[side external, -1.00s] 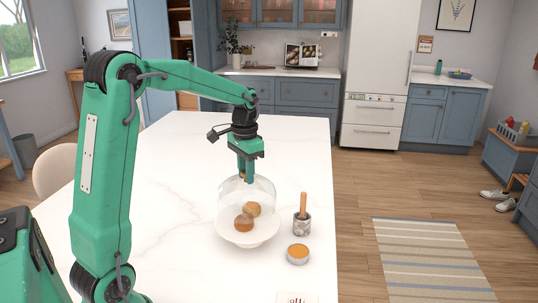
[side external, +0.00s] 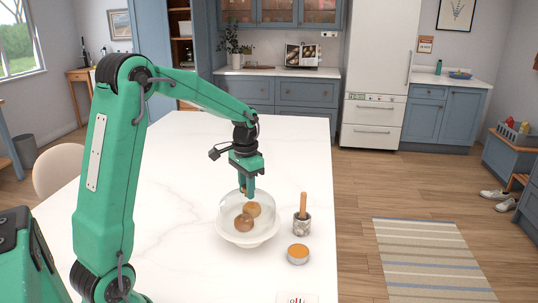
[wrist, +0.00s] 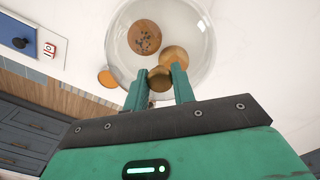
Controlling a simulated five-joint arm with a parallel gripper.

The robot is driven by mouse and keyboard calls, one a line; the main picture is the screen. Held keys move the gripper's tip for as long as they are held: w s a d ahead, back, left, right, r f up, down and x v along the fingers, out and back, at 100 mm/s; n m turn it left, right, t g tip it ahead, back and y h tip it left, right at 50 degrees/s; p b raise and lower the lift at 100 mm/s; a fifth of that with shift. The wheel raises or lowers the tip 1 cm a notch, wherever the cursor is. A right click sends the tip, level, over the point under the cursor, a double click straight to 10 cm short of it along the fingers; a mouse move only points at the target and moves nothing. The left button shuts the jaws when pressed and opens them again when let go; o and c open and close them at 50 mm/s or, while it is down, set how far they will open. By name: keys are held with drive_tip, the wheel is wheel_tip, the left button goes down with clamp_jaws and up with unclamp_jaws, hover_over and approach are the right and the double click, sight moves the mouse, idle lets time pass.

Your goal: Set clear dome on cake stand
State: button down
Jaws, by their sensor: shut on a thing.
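The clear dome (side external: 229,208) is upright over the cake stand (side external: 247,241) in the side view, covering two brown buns (side external: 244,223). Its lower rim is at or very near the white plate; I cannot tell whether it touches all round. My gripper (side external: 247,193) points down from above and is shut on the dome's knob (wrist: 160,78), which shows between the fingertips in the wrist view. The clear dome (wrist: 205,45) also shows there as a round outline around the buns, one of them dotted with dark bits (wrist: 145,37). The far rim is hard to see.
A grey pot with a wooden handle (side external: 302,223) stands close to the right of the stand. A small tin with an orange top (side external: 298,254) sits in front of it. A white card (side external: 297,298) lies at the front. The white counter (side external: 175,190) is clear to the left and behind.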

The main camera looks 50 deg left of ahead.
idle(0.8)
drive_tip(key=c, duration=1.1)
unclamp_jaws()
drive_tip(key=shift+r, duration=0.1)
drive_tip(key=shift+r, duration=3.8)
drive_tip(key=shift+d, duration=0.1)
